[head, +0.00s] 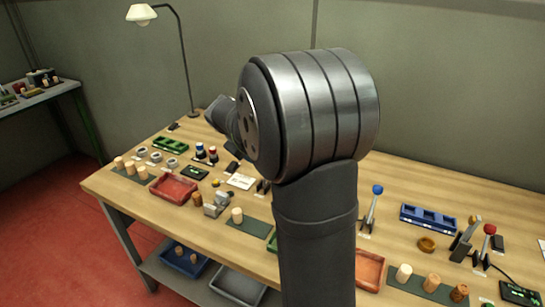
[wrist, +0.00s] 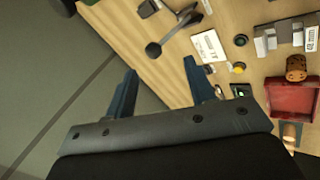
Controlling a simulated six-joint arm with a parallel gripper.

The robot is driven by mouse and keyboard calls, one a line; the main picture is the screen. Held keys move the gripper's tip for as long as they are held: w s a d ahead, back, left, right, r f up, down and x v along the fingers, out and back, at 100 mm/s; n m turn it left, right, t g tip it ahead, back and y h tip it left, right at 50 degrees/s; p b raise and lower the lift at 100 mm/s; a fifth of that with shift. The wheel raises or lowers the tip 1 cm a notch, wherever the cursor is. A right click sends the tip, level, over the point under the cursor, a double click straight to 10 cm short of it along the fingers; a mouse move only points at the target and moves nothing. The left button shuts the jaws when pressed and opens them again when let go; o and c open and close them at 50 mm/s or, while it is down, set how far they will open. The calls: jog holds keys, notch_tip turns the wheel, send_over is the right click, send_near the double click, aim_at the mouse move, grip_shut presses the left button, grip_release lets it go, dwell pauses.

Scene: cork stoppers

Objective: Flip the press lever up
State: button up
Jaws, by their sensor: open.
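A lever with a round black knob (wrist: 153,50) shows in the wrist view. Its grey rod runs up and right to a small dark base; it looks laid over rather than upright. In the head view my arm hides part of that area. A blue-knobbed lever (head: 377,189) and a red-knobbed lever (head: 489,229) stand raised to the right of my arm. I cannot tell from labels which is the press lever. My gripper (wrist: 160,66) is open and empty, with the black knob ahead between its fingers in the picture, apparently apart from them. The head view hides the fingers.
Beside the black-knobbed lever are a white card (wrist: 208,47), yellow buttons (wrist: 237,68) and grey metal blocks (wrist: 268,40). A cork (wrist: 296,67) and red tray (wrist: 290,112) lie farther right. A lamp (head: 142,13) stands at the back. The wall (wrist: 45,80) is close beyond the table edge.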

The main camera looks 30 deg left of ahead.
jog(key=w+d+r+m+g+y, duration=0.1)
jog(key=w+d+r+g+y, duration=0.35)
jog(key=w, duration=0.35)
jog(key=shift+g, duration=0.25)
jog(key=x, duration=1.7)
jog(key=shift+a+f, duration=0.25)
jog(key=shift+f, duration=0.1)
